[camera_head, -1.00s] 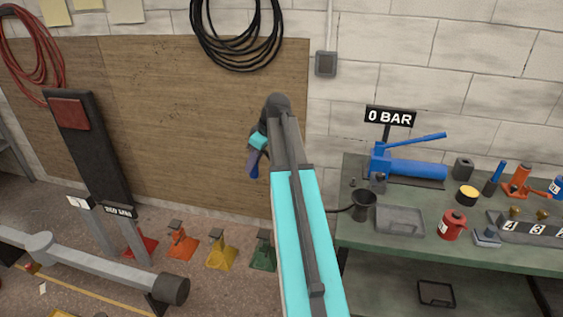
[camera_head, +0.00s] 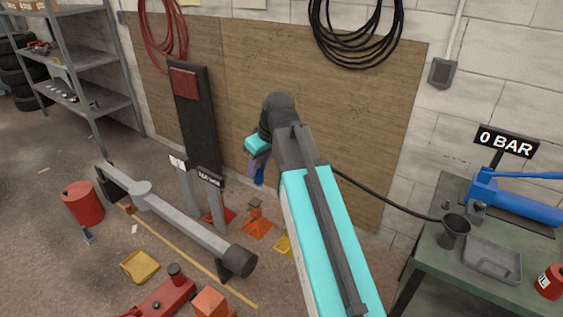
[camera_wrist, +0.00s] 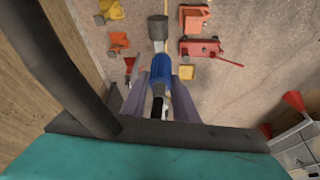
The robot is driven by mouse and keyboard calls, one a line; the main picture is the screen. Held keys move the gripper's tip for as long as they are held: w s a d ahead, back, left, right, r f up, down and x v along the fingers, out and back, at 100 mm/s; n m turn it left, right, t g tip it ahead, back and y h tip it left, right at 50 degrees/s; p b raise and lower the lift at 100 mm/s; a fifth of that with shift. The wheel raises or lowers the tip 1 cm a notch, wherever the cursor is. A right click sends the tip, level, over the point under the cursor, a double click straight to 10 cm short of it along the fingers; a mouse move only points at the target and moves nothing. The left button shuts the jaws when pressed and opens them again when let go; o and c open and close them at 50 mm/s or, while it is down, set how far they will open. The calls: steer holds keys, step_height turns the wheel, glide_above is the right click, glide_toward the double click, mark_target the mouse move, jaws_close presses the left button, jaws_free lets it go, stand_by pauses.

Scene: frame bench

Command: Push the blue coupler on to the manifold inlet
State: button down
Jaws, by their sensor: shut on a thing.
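My gripper (camera_head: 258,168) is held out in front of the brown board, above the floor, left of the bench. It is shut on the blue coupler (camera_head: 259,178), which points downward and is mostly hidden by the gripper in the head view. In the wrist view the blue coupler (camera_wrist: 161,67) sits between the two purple-grey fingers. A black hose (camera_head: 385,203) runs from behind my arm to the bench. I cannot make out a manifold inlet in either current view.
The green bench (camera_head: 430,262) at right carries a blue pump (camera_head: 515,203), a dark cup (camera_head: 454,228), a grey tray (camera_head: 492,262) and a "0 BAR" sign (camera_head: 506,143). A grey beam (camera_head: 190,225), stands and a red jack (camera_head: 165,298) occupy the floor below.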

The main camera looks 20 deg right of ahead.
steer(key=shift+s+a+r+m+t+h, duration=0.15)
steer(key=shift+s+a+m+h, duration=0.5)
steer(key=shift+m, duration=0.65)
steer(key=shift+s+a+m+t+h, duration=0.15)
steer(key=shift+s+a+m+h, duration=0.2)
steer(key=shift+s+a+m, duration=0.7)
steer(key=shift+w+d+m, duration=0.2)
steer(key=shift+d+m, duration=0.05)
steer(key=shift+d, duration=0.05)
